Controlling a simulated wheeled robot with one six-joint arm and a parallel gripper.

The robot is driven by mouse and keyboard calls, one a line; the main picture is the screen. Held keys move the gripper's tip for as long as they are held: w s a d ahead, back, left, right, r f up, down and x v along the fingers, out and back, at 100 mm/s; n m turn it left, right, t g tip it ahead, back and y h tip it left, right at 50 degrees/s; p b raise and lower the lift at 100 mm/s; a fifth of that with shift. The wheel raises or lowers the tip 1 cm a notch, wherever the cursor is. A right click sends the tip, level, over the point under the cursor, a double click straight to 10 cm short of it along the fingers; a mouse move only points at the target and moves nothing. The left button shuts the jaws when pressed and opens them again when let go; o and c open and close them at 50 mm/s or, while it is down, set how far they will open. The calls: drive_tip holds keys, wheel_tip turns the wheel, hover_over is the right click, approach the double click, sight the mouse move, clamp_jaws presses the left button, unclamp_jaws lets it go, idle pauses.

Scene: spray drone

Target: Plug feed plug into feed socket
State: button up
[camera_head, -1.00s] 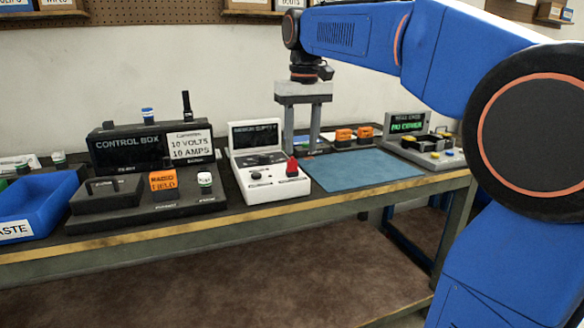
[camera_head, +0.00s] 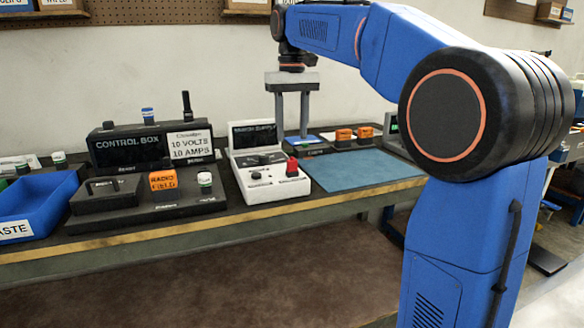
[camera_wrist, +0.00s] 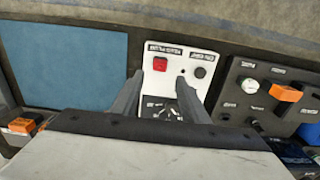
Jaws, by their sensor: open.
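My gripper (camera_head: 291,140) is open, pointing down behind the white supply unit (camera_head: 262,181) on the bench. In the wrist view its two fingers (camera_wrist: 160,80) reach over the white panel (camera_wrist: 178,90), with nothing visibly held between them. A red block (camera_head: 292,166) sits on the right of that unit; it also shows in the wrist view (camera_wrist: 160,64) just beyond the fingertips. A black round part (camera_wrist: 199,72) sits beside it there. The small labels are unreadable, so I cannot tell which parts are the feed plug and feed socket.
A control box (camera_head: 128,150) stands left, with an orange block (camera_head: 163,180) and a white-capped knob (camera_head: 205,181) in front. A blue bin (camera_head: 38,197) is far left. A blue mat (camera_head: 355,171) lies clear at right, with orange blocks (camera_head: 343,135) behind it.

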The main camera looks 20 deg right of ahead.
sight(292, 160)
drive_tip(key=shift+f, duration=4.25)
drive_tip(key=shift+c, duration=0.6)
clamp_jaws()
drive_tip(key=shift+r, duration=0.1)
drive_tip(key=shift+r, duration=0.1)
drive_tip(key=shift+r, duration=2.8)
